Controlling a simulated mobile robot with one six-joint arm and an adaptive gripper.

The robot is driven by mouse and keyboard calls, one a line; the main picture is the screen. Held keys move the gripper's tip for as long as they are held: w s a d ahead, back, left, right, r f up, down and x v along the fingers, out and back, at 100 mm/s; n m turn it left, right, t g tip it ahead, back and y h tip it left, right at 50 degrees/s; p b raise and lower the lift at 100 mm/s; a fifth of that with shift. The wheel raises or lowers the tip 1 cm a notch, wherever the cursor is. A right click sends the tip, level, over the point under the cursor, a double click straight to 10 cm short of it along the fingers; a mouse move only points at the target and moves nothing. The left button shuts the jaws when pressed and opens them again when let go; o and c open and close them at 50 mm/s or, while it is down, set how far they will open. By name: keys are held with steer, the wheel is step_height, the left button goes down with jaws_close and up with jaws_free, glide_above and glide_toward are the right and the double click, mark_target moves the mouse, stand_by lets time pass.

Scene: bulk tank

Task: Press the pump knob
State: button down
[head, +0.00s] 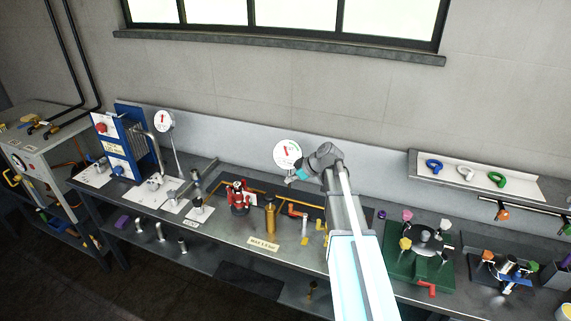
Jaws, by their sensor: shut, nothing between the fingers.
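I cannot tell for sure which fitting is the pump knob. A small dark-topped knob (198,202) stands on a white base at the bench front, left of centre. A red fitting (239,196) and an upright brass cylinder (270,215) stand to its right. My gripper (290,180) is small in the head view, in front of the back panel just below a round white gauge (287,153). It looks shut and empty, up and to the right of the brass cylinder and apart from the knob.
My arm crosses the bench right of centre and hides part of it. A blue panel (132,140) and a second gauge (164,121) stand at the left. A green fixture (408,265) sits at the right, below a shelf (465,182) with coloured rings.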

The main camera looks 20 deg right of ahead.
step_height(320, 180, up, 3)
steer(key=p, duration=0.3)
steer(key=shift+a+r, duration=0.1)
steer(key=shift+r, duration=0.1)
steer(key=shift+f, duration=0.15)
stand_by(0.4)
steer(key=b, duration=0.7)
glide_above(267, 194)
steer(key=s+d, duration=0.1)
steer(key=d, duration=0.1)
steer(key=f, duration=0.7)
steer(key=shift+s+a+f, duration=0.1)
steer(key=shift+a, duration=0.1)
steer(key=shift+f+b, duration=1.8)
steer(key=shift+b, duration=0.1)
steer(key=shift+f, duration=0.1)
